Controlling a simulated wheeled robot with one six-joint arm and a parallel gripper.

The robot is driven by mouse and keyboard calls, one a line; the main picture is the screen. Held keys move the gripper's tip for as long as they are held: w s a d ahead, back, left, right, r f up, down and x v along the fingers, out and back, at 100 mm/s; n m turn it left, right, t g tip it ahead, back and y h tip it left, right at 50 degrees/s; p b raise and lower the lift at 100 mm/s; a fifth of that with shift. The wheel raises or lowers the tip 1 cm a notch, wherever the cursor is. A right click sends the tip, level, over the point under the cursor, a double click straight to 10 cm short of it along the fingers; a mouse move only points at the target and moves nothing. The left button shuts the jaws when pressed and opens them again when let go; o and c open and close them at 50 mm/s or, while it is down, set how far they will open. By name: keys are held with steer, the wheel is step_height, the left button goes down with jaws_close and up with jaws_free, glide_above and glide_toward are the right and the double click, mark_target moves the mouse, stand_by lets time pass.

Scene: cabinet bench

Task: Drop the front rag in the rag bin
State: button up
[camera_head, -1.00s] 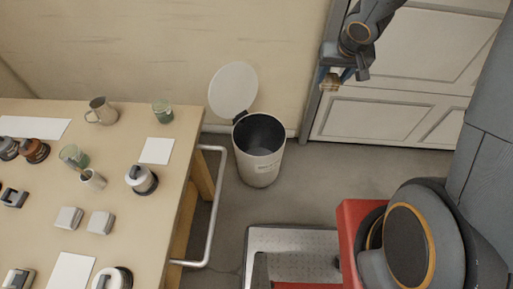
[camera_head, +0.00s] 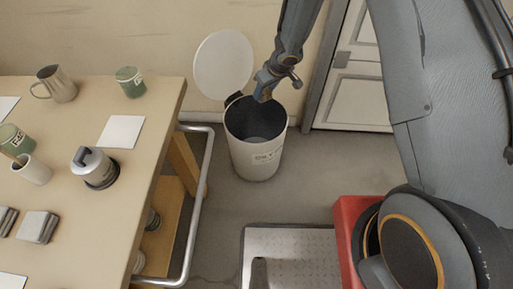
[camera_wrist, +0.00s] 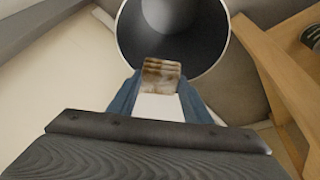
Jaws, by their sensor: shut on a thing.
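My gripper (camera_head: 264,92) is above the open mouth of a white cylindrical bin (camera_head: 255,157) with a dark inside. The bin's round white lid (camera_head: 223,65) stands raised behind it. In the wrist view my gripper (camera_wrist: 160,80) is shut on a small folded brown-and-cream rag (camera_wrist: 161,70). The bin's dark inner wall (camera_wrist: 202,45) shows just beyond the rag. In the head view the rag is mostly hidden by the fingers. The lettering on the bin is too small to read surely.
A white cabinet (camera_head: 355,85) stands at the right.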

steer(key=shift+w+a+f+b, duration=0.1)
steer(key=shift+a+f+b, duration=0.2)
steer(key=shift+f, duration=0.25)
steer(key=shift+w+a+f+b, duration=0.1)
steer(key=shift+a+f+b, duration=0.15)
steer(key=shift+f, duration=0.3)
step_height(320, 180, down, 6)
steer(key=b, duration=1)
steer(key=shift+d+r+b, duration=0.1)
steer(key=shift+r+b, duration=0.1)
steer(key=shift+b, duration=0.15)
steer(key=shift+s, duration=0.1)
steer(key=o, duration=1)
steer(key=shift+r, duration=0.15)
steer(key=p+v, duration=0.5)
steer(key=v, duration=0.2)
steer(key=shift+s+d+r, duration=0.1)
steer(key=shift+r, duration=0.15)
